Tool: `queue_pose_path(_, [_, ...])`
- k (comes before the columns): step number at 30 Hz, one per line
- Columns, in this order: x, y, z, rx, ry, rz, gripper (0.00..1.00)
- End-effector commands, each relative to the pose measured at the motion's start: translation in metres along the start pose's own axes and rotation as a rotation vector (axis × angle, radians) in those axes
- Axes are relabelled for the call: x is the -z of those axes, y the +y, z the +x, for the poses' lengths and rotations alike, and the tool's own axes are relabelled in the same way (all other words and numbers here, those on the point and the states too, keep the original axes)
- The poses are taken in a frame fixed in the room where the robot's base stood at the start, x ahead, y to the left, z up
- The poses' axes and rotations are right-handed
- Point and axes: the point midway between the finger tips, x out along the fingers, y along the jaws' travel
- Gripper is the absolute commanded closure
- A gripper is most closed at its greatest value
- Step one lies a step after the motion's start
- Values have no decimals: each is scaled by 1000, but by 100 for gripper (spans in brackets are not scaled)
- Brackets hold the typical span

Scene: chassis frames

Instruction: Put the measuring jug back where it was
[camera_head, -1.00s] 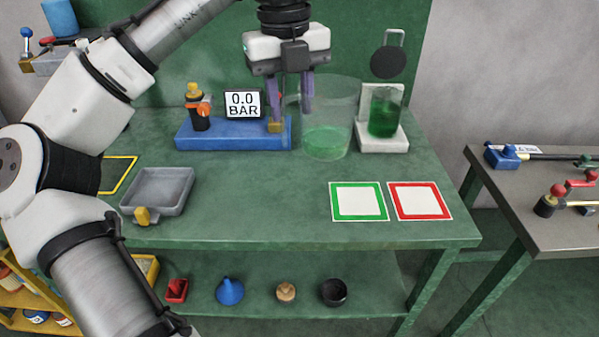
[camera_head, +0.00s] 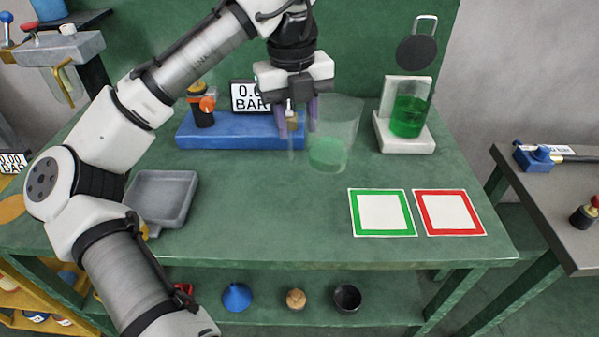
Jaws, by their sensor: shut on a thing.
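The measuring jug (camera_head: 329,156) is a large clear vessel with pale green liquid in the bottom. It is right of the blue pressure rig and left of the white stand, apart from the stand. My gripper (camera_head: 297,128) points down at the jug's left side and is shut on it. The exact grip on the clear handle is hard to make out. I cannot tell whether the jug's base touches the bench (camera_head: 270,205).
A beaker of darker green liquid (camera_head: 408,118) stands on the white stand (camera_head: 386,132). The blue rig (camera_head: 225,137) with a gauge is behind my gripper. A grey tray (camera_head: 165,218) is at left. Green-bordered (camera_head: 353,213) and red-bordered (camera_head: 482,225) squares lie at front right. The middle front is clear.

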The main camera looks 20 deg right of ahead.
Motion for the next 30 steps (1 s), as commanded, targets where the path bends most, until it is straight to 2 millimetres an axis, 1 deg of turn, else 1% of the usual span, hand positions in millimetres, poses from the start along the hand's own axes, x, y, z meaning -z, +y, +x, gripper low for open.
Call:
queue_pose_path(1, [0, 1, 13, -1, 1, -1, 100])
queue_pose_path(3, [0, 2, 30, -1, 2, -1, 100])
queue_pose_path(6, [0, 3, 49, -1, 0, -2, 100])
queue_pose_path(9, [0, 4, 62, 0, -1, -2, 100])
queue_pose_path(14, [0, 4, 73, 0, -1, -2, 100])
queue_pose_path(18, [0, 5, 93, -2, 1, -2, 100])
queue_pose_path(22, [0, 6, 109, 0, 0, -2, 100])
queue_pose_path(25, [0, 6, 113, 1, 0, -1, 100])
queue_pose_path(30, [0, 6, 113, 1, -1, -1, 100])
